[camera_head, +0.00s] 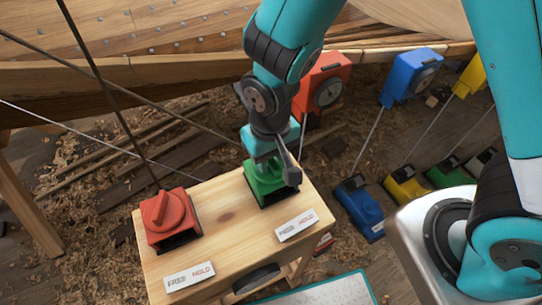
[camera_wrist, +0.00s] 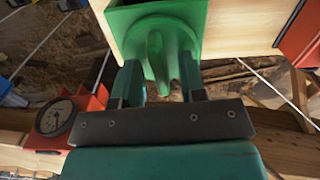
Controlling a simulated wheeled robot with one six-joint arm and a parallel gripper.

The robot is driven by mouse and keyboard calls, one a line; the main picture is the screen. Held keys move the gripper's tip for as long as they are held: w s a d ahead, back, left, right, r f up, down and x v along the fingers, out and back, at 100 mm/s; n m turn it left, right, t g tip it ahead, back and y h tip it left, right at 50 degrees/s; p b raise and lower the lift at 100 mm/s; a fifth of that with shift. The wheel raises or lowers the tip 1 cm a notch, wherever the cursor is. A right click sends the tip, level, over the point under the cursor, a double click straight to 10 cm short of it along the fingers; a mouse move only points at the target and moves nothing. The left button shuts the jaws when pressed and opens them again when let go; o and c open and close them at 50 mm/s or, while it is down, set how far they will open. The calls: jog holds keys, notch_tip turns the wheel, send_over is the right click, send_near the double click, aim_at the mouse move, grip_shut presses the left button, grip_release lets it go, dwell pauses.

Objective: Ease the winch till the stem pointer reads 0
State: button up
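A green winch (camera_head: 268,182) sits at the right back of a wooden bench (camera_head: 225,215). My gripper (camera_head: 265,160) is over it, pointing down. In the wrist view, my gripper (camera_wrist: 160,82) has its fingers apart, on either side of the winch's green knob (camera_wrist: 155,55). A gap shows beside the knob's raised bar, and contact is unclear. A red winch (camera_head: 170,218) with a bar knob stands at the bench's left. A red box with a round dial (camera_head: 328,92) stands behind the bench and also shows in the wrist view (camera_wrist: 55,117). Its pointer reading is too small to tell.
FREE/HOLD plates (camera_head: 190,277) lie along the bench front. Blue (camera_head: 410,75) and yellow dial boxes stand at the back right, with cords to several coloured floor units (camera_head: 360,208). The planked hull (camera_head: 130,70) spans the back. Dark lines rise from the red winch.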

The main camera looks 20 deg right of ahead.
jog(key=shift+f, duration=0.3)
grip_shut()
jog(key=n+p, duration=0.1)
jog(key=n, duration=0.3)
jog(key=shift+r+n, duration=0.1)
jog(key=shift+n, duration=0.2)
jog(key=n, duration=0.5)
jog(key=shift+p, duration=0.35)
